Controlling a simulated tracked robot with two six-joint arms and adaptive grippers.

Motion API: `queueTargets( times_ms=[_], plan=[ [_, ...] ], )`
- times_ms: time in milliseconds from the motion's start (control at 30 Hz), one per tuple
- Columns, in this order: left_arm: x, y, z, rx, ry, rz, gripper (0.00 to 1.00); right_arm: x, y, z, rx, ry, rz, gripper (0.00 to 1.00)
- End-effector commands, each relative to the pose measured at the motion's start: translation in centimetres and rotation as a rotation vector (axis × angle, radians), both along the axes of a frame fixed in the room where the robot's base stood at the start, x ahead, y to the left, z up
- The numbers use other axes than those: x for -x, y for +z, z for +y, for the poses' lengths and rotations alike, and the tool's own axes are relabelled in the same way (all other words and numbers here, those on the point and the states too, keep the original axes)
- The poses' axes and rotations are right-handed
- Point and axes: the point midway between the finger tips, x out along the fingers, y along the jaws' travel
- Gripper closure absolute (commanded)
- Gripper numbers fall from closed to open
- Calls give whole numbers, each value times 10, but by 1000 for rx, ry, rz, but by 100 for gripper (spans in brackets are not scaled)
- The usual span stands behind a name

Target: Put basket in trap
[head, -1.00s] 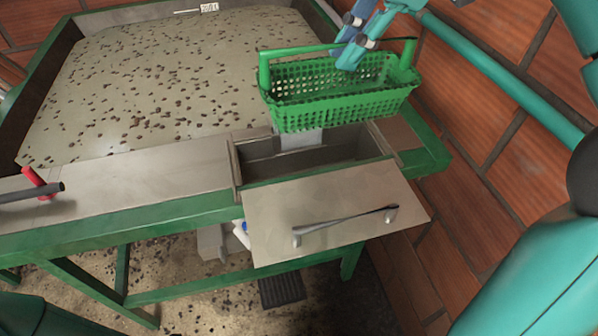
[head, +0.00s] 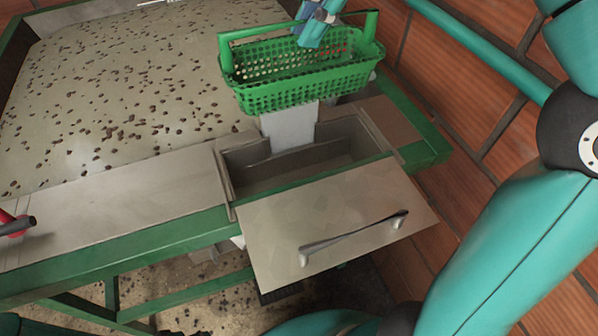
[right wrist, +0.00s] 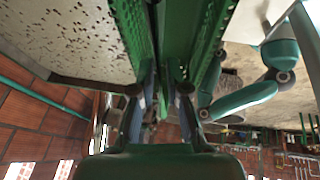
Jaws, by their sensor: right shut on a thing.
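The green perforated basket (head: 305,88) hangs upright in the air in the head view, behind and above the trap. My right gripper (head: 318,18) is shut on the basket's handle from above. In the right wrist view the gripper (right wrist: 165,88) fingers close on green, and the basket's perforated walls (right wrist: 210,50) show beyond them. The trap is an open rectangular metal box (head: 225,180) set in the table edge. Its flat lid (head: 330,222) with a metal bar handle is folded open toward me. Basket and trap are apart. My left gripper is not in view.
A large metal table (head: 110,90) scattered with dark beans lies left of the trap, framed in green. A brick wall (head: 470,190) with a teal pipe (head: 490,55) bounds the right side. A red-handled lever (head: 15,225) stands at the left edge.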

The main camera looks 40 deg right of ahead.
Motion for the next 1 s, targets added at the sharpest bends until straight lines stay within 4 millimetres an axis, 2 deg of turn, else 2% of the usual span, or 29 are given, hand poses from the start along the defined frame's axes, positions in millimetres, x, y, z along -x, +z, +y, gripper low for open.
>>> queueTargets(
  times_ms=[267, 533, 633, 867, 1000],
  plan=[
    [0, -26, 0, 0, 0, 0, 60, 2, -63, -2, 0, -4, 5, 100],
    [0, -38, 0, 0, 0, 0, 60, 2, -130, -1, -1, -4, 5, 100],
    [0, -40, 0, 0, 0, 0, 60, 2, -146, -1, 0, -3, 3, 100],
    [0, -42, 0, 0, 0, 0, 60, 1, -164, -1, 0, -4, 2, 100],
    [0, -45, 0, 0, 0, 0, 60, 2, -183, -2, 1, -3, 4, 100]
  ],
)
